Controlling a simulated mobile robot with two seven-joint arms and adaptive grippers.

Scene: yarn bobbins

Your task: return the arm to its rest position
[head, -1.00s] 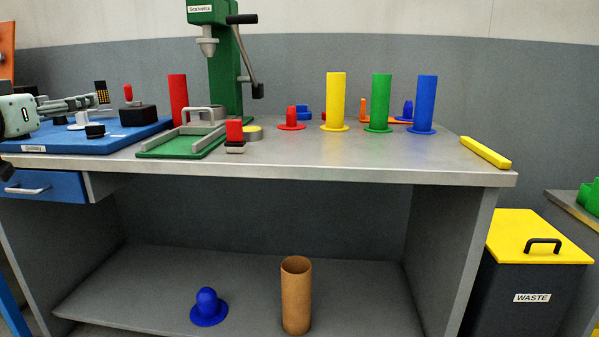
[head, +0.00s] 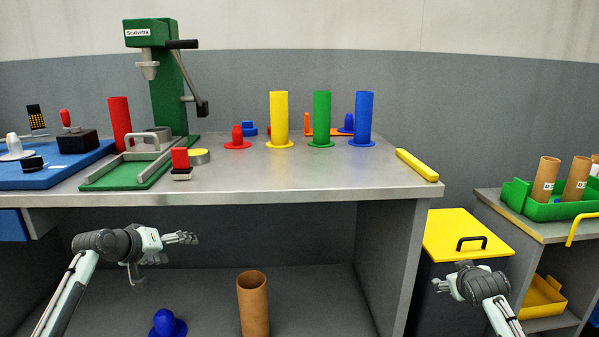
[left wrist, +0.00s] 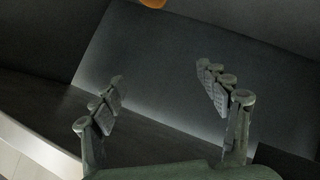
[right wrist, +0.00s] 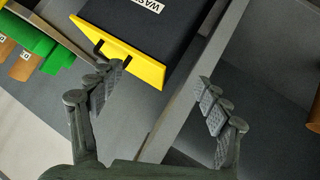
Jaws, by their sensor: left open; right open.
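My left gripper (head: 188,238) is open and empty in the head view, in front of the bench's open underside and below the worktop edge. In the left wrist view its fingers (left wrist: 165,98) are spread apart over the dark space under the bench, with nothing between them. My right gripper (head: 440,284) is at the lower right of the head view, in front of the yellow-lidded waste bin. In the right wrist view its fingers (right wrist: 160,82) are spread and empty, with the bench leg between them in the background.
The workbench (head: 300,190) carries a green press (head: 172,90), red, yellow (head: 279,120), green and blue cylinders, and a yellow bar (head: 417,165). A brown tube (head: 253,305) and blue bobbin (head: 166,323) stand on the lower shelf. The waste bin (head: 465,230) is right of the bench.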

